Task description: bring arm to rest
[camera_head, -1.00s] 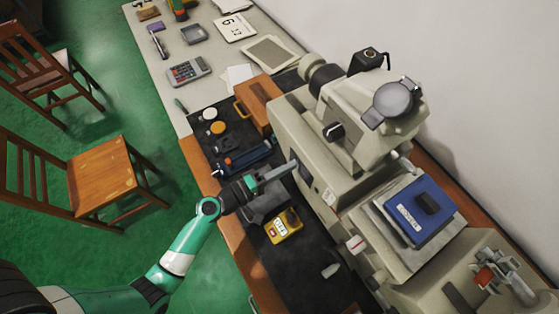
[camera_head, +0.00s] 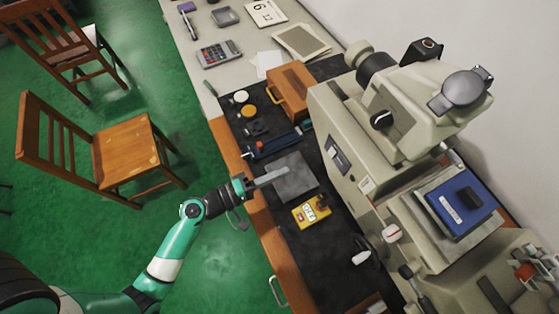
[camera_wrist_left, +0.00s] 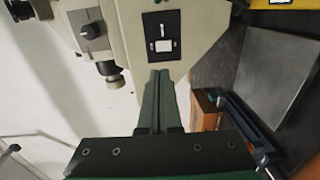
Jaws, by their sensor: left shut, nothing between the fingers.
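My left gripper (camera_head: 268,178) extends from my green and white arm over the front edge of the bench. Its fingers are shut and empty, and the tips overlap the grey plate (camera_head: 298,188) in the head view. The left wrist view shows the two shut fingers (camera_wrist_left: 160,100) side by side, pointing at the beige machine (camera_wrist_left: 180,30). I cannot tell the exact height of the gripper above the bench. My right gripper is not in view.
The large beige machine (camera_head: 345,130) stands behind the black mat. A yellow device (camera_head: 311,211), a blue tool (camera_head: 270,148) and an orange-brown box (camera_head: 291,88) are near the gripper. A wooden chair (camera_head: 128,152) stands on the open green floor at left.

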